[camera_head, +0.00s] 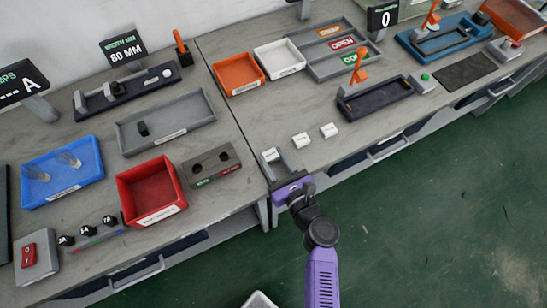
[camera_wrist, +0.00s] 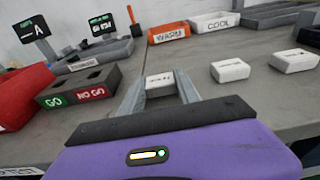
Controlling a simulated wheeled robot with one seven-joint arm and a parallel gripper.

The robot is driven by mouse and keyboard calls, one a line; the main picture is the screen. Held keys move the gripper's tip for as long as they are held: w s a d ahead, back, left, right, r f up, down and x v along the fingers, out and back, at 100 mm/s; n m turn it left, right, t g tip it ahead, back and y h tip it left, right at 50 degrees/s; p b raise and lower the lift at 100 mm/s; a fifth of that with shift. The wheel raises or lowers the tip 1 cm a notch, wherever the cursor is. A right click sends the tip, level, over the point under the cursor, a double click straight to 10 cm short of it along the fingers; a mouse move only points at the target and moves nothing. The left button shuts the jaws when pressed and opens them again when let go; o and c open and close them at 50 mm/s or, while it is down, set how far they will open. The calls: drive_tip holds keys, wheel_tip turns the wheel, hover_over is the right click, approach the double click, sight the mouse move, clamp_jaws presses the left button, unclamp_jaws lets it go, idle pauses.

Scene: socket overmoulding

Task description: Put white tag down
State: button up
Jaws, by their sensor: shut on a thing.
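A white tag (camera_wrist: 160,83) with dark lettering is between the fingers of my gripper (camera_wrist: 160,88) in the wrist view. In the head view my gripper (camera_head: 274,161) is at the front edge of the grey bench, near the seam between two bench sections, with the white tag (camera_head: 270,155) at its fingertips. The fingers are shut on the tag. Whether the tag touches the bench top cannot be told. Two similar white tags, a nearer one (camera_head: 301,140) and a farther one (camera_head: 329,130), lie on the bench to the right.
A GO / NO GO block (camera_head: 212,166) and a red bin (camera_head: 151,190) stand to the left. An orange WARM tray (camera_head: 238,74) and a white COOL tray (camera_head: 280,59) are behind. A dark fixture with an orange lever (camera_head: 375,98) stands right. Bench between is clear.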

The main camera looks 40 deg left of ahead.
drive_tip(key=shift+f, duration=0.25)
drive_tip(key=o, duration=1.3)
drive_tip(key=v, duration=0.7)
drive_tip(key=shift+d+r, duration=0.15)
drive_tip(key=shift+d, duration=0.3)
